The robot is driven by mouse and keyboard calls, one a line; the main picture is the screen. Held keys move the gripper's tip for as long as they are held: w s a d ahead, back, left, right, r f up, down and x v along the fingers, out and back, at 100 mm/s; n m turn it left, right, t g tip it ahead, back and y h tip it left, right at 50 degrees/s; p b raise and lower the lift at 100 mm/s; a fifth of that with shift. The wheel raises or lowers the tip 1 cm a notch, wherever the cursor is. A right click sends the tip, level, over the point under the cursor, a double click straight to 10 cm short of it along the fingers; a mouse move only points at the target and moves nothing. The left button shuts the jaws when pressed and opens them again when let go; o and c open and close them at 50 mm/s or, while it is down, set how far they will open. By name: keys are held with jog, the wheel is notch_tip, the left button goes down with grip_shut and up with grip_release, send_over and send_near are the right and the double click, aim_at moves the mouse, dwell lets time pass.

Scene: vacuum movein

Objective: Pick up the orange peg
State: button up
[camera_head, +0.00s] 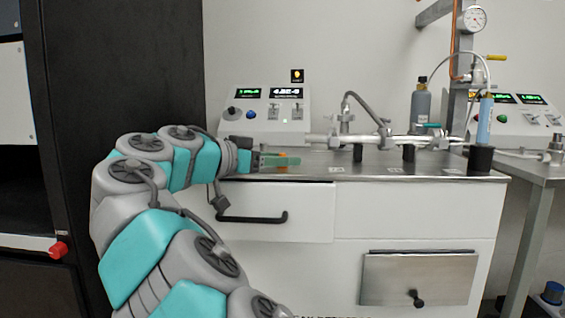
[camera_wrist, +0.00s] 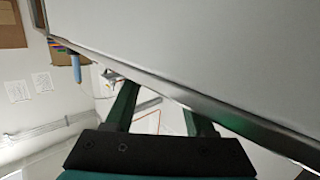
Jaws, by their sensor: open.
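My gripper (camera_head: 277,161) reaches over the left part of the metal counter, with its fingers pointing right. In the wrist view its two dark green fingers (camera_wrist: 160,103) are spread apart, and I see nothing held between them. A small orange strip (camera_head: 286,155) shows right by the fingertips in the head view. It may be the orange peg, but it is too small and overlapped to be sure, and I cannot tell whether it touches a finger. I cannot make out a peg between the fingers in the wrist view.
The steel counter (camera_head: 434,171) carries a metal pipe assembly (camera_head: 370,139) to the right of my gripper. A control box (camera_head: 266,117) stands behind it. A grey bottle (camera_head: 420,106) and a blue tube in a black holder (camera_head: 481,158) stand farther right. A dark cabinet is at left.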

jog(key=shift+w+d, duration=0.3)
grip_shut()
dwell(0.4)
